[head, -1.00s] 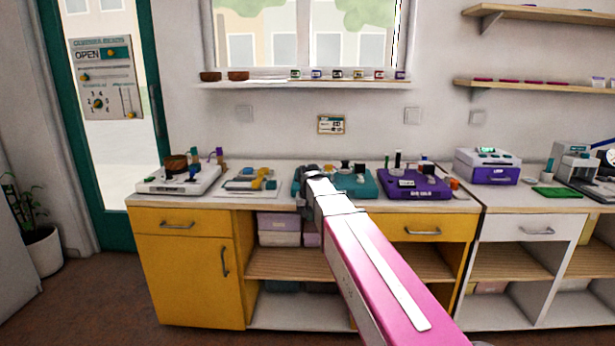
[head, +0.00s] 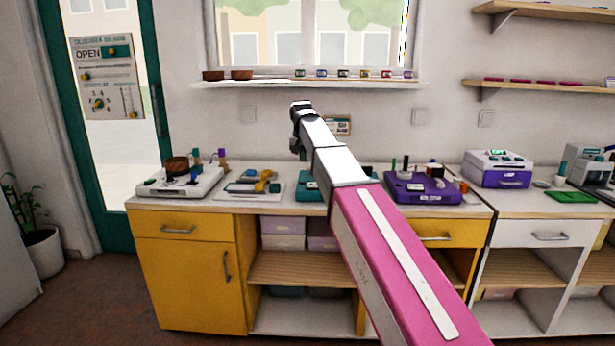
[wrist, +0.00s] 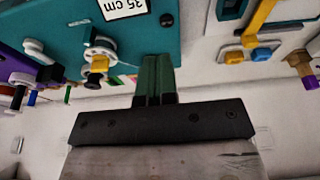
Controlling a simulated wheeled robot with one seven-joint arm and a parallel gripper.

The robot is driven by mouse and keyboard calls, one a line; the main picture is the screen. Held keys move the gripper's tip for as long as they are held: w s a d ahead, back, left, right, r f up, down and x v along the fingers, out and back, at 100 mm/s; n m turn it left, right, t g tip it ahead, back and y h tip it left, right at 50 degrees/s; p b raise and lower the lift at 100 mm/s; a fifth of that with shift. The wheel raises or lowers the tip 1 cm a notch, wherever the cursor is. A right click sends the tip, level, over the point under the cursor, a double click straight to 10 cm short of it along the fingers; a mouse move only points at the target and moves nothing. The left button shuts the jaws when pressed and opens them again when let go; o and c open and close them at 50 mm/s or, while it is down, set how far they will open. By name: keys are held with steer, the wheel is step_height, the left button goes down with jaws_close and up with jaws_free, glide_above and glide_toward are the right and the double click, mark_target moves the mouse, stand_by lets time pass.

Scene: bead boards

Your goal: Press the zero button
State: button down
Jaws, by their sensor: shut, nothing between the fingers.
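I cannot make out a button marked zero in either view. My gripper (head: 296,150) is raised above the teal board (head: 312,190), well left of that device. In the wrist view my gripper's dark green fingers (wrist: 155,78) are together and empty. The teal board (wrist: 165,25) with a "35 cm" label shows beyond them. My arm hides part of the teal board in the head view.
The purple board (head: 425,190) with upright pegs stands right of the teal one. A white tray (head: 240,190) and a white board with a brown bowl (head: 180,183) stand left. A window sill (head: 310,84) with small boxes juts out behind my gripper.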

mark_target(302, 182)
steer(key=r, duration=0.1)
steer(key=w+r, duration=0.1)
steer(key=r, duration=0.1)
steer(key=shift+w+a+r, duration=0.3)
steer(key=shift+a+r, duration=0.05)
steer(key=shift+a, duration=0.05)
steer(key=shift+f, duration=0.15)
steer(key=x, duration=1.2)
steer(key=shift+s+f, duration=0.25)
steer(key=shift+f, duration=0.75)
